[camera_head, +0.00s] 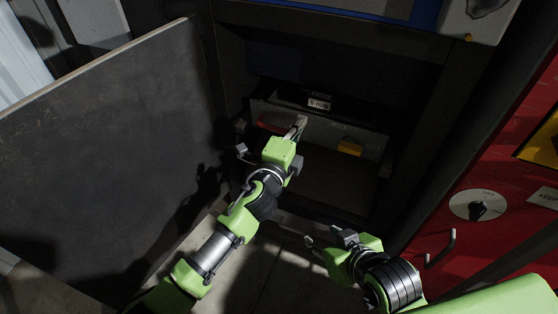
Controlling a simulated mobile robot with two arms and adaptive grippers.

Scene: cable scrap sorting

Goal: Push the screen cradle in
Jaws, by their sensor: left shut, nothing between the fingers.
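The screen cradle appears to be the dark grey drawer-like unit (322,130) inside the open cabinet. Its front carries a red part (270,126) at the left and a yellow part (350,147) at the right. My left gripper (301,121) is shut and empty, with its fingertips at the front of the cradle, left of its middle. I cannot tell whether they touch it. My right gripper (312,246) is lower, in front of the cabinet opening and apart from the cradle. Its fingers look spread with nothing between them.
A large dark door panel (100,140) stands open at the left. A red cabinet (480,180) with a round dial (478,205) and a handle (441,248) is at the right, close to my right arm. The floor (262,275) shows below the opening.

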